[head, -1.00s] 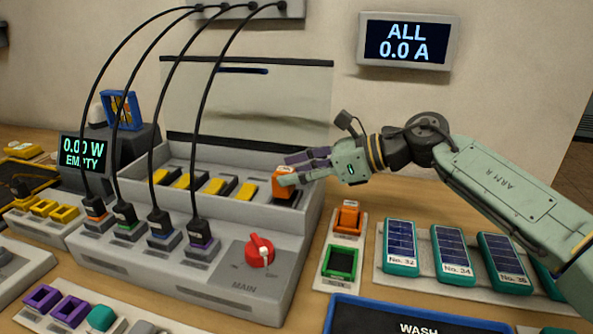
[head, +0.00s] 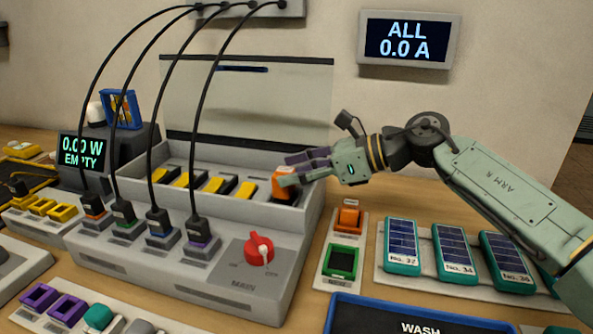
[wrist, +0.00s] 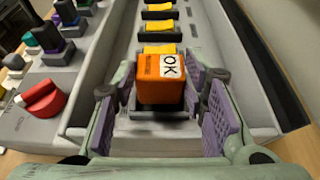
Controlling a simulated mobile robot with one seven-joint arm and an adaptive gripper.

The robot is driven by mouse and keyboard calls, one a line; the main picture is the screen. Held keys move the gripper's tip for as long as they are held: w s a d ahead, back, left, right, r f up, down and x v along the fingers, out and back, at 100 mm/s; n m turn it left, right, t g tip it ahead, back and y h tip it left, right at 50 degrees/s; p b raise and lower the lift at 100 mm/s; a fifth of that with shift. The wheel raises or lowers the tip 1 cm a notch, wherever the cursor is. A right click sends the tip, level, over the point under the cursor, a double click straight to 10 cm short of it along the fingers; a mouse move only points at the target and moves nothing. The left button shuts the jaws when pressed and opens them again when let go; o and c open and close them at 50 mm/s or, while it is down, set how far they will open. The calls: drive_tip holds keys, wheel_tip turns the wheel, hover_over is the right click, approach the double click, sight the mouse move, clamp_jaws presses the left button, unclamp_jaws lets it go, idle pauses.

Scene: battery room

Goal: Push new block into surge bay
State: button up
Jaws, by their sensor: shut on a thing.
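The new block, orange with a white OK label (wrist: 160,78), stands upright in the end bay of the grey tray, nearest my arm. It also shows in the head view (head: 280,188). That bay, which I take as the surge bay (head: 290,200), has a dark seat around the block's foot. My gripper (head: 288,172) reaches in from the right with its fingers at the block. In the wrist view its purple pads flank the block, and it is shut on the block. The block's underside and its depth in the bay are hidden.
Several yellow-topped bays (head: 214,184) continue along the tray, with an upright lid (head: 250,105) behind. Black cables (head: 205,110) arch over the left part. A red main knob (head: 259,249) stands in front. Another orange block (head: 348,216) and solar panels (head: 455,250) lie right.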

drive_tip(key=shift+f+b, duration=0.45)
drive_tip(key=shift+f, duration=0.1)
drive_tip(key=o, duration=0.9)
drive_tip(key=shift+o, duration=0.2)
drive_tip(key=shift+w+p+v, duration=0.2)
drive_tip(key=shift+p+v, duration=0.1)
drive_tip(key=shift+v, duration=0.6)
drive_tip(key=shift+w+p+v, duration=0.15)
drive_tip(key=shift+p+v, duration=0.1)
drive_tip(key=shift+v, duration=0.6)
drive_tip(key=p+v, duration=0.1)
drive_tip(key=v, duration=0.6)
drive_tip(key=shift+s+d+r, duration=0.15)
drive_tip(key=shift+s+d, duration=0.1)
drive_tip(key=shift+s, duration=0.2)
